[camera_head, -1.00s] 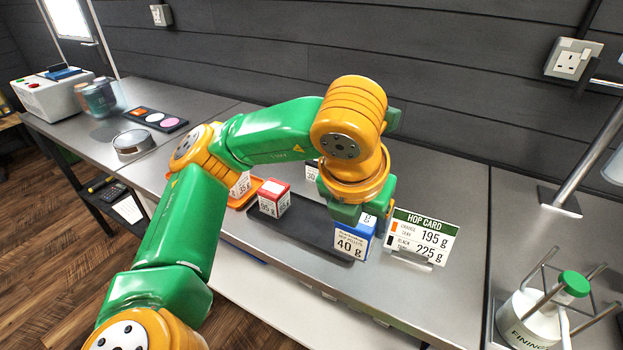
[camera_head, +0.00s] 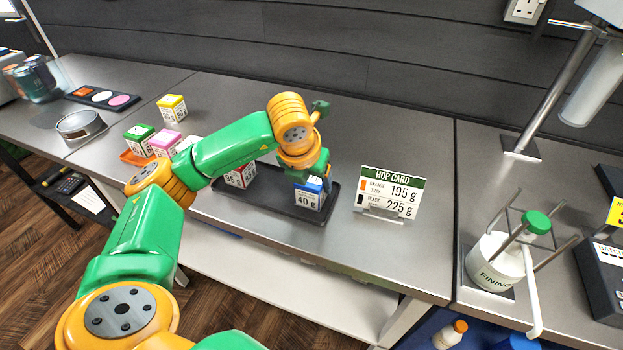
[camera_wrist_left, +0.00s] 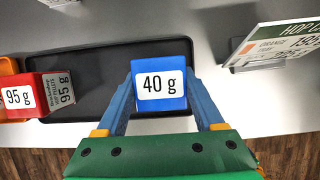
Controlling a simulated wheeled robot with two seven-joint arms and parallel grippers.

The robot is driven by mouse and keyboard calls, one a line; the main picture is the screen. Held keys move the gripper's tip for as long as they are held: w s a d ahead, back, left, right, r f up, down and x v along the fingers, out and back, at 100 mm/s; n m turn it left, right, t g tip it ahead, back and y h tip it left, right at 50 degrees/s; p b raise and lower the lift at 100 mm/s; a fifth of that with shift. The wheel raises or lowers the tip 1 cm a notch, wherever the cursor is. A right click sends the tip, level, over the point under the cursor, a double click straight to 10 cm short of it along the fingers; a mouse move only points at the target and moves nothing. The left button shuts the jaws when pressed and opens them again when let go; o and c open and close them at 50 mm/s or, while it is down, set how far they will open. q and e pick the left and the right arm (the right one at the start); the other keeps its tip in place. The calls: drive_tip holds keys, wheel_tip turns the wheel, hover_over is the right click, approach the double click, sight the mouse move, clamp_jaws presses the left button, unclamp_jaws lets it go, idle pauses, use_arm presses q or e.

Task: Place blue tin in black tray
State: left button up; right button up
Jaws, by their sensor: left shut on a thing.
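The blue tin (camera_head: 309,196), labelled 40 g, is at the right end of the black tray (camera_head: 262,214). In the left wrist view the blue tin (camera_wrist_left: 160,84) sits between the two fingers of my left gripper (camera_wrist_left: 162,92), over the black tray (camera_wrist_left: 95,62). My left gripper (camera_head: 308,182) is shut on the tin from above. I cannot tell whether the tin's base touches the tray floor. A red tin (camera_head: 240,174) labelled 95 g stands toward the tray's left end, partly behind my arm. My right gripper is not in view.
The hop card (camera_head: 390,192) stands just right of the tray. Green, pink and yellow tins (camera_head: 172,108) stand to the left, near an orange tray (camera_head: 133,158). The bench behind the tray is clear.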

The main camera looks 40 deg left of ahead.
sight(311, 178)
use_arm(q)
drive_tip(key=o, duration=1.5)
drive_tip(key=shift+f, duration=0.1)
drive_tip(key=shift+r+p, duration=0.3)
drive_tip(key=shift+r, duration=0.15)
drive_tip(key=v, duration=0.6)
drive_tip(key=p+v, duration=0.1)
drive_tip(key=v, duration=0.4)
drive_tip(key=shift+s+r+p, duration=0.2)
drive_tip(key=shift+r+p, duration=0.05)
drive_tip(key=shift+p, duration=0.15)
